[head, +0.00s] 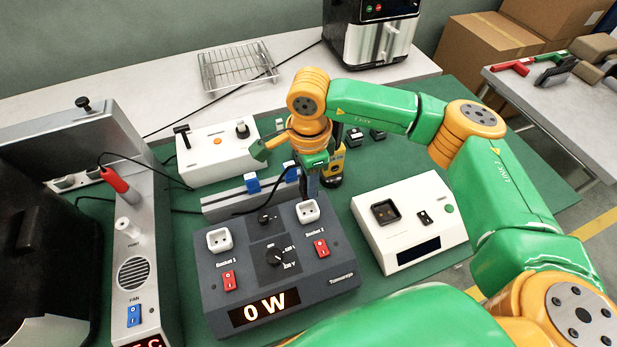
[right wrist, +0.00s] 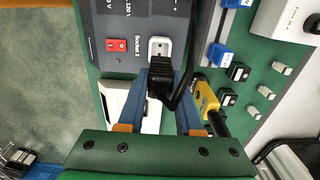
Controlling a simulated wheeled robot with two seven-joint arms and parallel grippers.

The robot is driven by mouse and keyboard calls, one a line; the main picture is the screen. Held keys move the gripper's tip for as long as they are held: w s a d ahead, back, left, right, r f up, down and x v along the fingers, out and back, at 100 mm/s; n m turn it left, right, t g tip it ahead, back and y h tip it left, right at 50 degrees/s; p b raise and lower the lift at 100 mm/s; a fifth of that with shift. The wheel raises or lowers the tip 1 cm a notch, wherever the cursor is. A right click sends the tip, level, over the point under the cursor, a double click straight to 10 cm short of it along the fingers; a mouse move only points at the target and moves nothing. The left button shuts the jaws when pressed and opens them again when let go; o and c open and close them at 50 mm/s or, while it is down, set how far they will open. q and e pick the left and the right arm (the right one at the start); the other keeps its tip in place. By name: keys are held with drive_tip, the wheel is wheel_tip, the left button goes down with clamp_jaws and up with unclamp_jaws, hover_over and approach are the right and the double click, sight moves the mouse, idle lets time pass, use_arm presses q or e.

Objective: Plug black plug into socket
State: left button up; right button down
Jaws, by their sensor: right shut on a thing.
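My right gripper (head: 309,184) is above the back edge of the dark grey power box (head: 342,285), just behind the white Socket 2 (head: 308,211). In the right wrist view, the black plug (right wrist: 159,86) is between the blue fingers of my gripper (right wrist: 180,88), and its cable trails to the right. The plug is close to the white socket (right wrist: 161,47); whether they touch cannot be told. In the head view the fingers mostly hide the plug. White Socket 1 (head: 219,240) is empty. My left gripper is not in view.
A yellow-and-black tool (head: 333,167) stands just right of my gripper. A rail with blue blocks (head: 252,183) lies behind the box. A white device (head: 409,222) is to the right, and a grey fan unit (head: 133,272) to the left. The display reads 0 W.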

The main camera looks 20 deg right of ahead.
drive_tip(key=shift+s+d+f, duration=0.1)
drive_tip(key=shift+d+f, duration=0.05)
drive_tip(key=shift+f, duration=0.4)
drive_tip(key=shift+a+f+b, duration=0.3)
drive_tip(key=shift+f+b, duration=0.35)
drive_tip(key=shift+f, duration=0.1)
drive_tip(key=shift+d+f+b, duration=0.15)
drive_tip(key=shift+f+b, duration=0.2)
drive_tip(key=shift+f, duration=0.4)
drive_tip(key=shift+f+b, duration=0.3)
drive_tip(key=shift+f, duration=0.3)
drive_tip(key=shift+f+b, duration=0.25)
drive_tip(key=shift+b, duration=0.25)
